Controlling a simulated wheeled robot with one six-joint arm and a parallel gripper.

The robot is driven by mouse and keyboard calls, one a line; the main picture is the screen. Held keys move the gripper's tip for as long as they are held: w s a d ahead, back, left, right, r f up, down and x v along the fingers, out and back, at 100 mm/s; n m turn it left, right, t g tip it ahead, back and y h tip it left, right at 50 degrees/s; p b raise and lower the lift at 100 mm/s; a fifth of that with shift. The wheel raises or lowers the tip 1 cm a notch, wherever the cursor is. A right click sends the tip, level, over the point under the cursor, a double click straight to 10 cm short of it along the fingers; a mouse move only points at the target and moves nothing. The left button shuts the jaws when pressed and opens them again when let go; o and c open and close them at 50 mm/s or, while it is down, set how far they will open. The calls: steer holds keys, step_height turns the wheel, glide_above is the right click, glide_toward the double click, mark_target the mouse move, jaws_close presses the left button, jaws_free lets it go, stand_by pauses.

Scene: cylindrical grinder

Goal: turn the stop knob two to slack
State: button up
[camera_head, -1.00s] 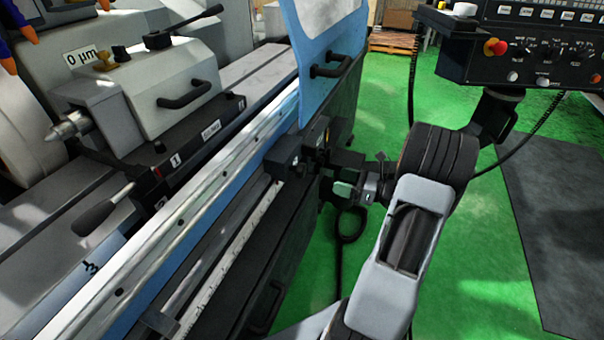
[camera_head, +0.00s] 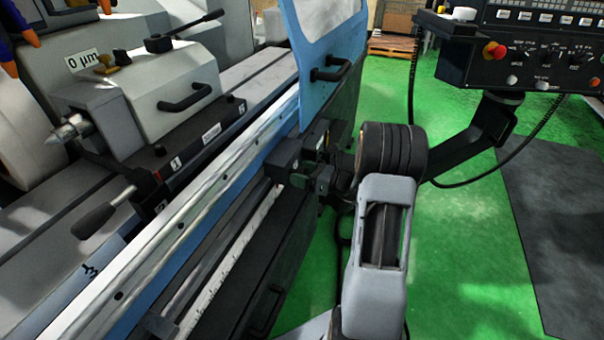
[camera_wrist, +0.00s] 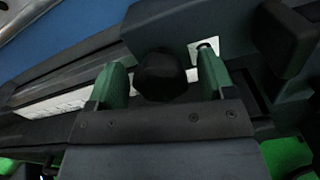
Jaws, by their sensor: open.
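A black lobed knob (camera_wrist: 160,75) shows in the wrist view, on the machine's front rail. It lies between the two green fingers of my gripper (camera_wrist: 158,82), which is open around it with a gap visible on both sides. I cannot tell from these views whether this is stop knob two.
A white scale (camera_head: 232,262) runs along the front rail. A blue door with a black handle (camera_head: 332,70) stands above the blocks. A black lever (camera_head: 105,212) juts out at left. The control panel (camera_head: 520,50) hangs at right.

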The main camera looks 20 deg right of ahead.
steer(key=c, duration=0.9)
steer(key=shift+c, duration=0.2)
steer(key=shift+f+n+b, duration=0.1)
steer(key=shift+n+b, duration=0.2)
steer(key=shift+b, duration=0.05)
steer(key=n+b, duration=0.2)
steer(key=b, duration=0.1)
steer(key=shift+f+n, duration=0.15)
steer(key=shift+n, duration=0.25)
steer(key=n+b, duration=0.5)
steer(key=b, duration=0.1)
steer(key=shift+a+f+n, duration=0.1)
steer(key=shift+f+n, duration=0.05)
steer(key=shift+n, duration=0.15)
steer(key=n+b, duration=0.6)
steer(key=b, duration=0.2)
steer(key=shift+s+f+b, duration=0.1)
steer(key=shift+s+b, duration=0.05)
steer(key=shift+b, duration=0.2)
steer(key=n+b, duration=0.2)
steer(key=b, duration=0.1)
steer(key=shift+r+n+b, duration=0.2)
steer(key=shift+n+b, duration=0.1)
steer(key=shift+n, duration=0.1)
steer(key=shift+r, duration=0.1)
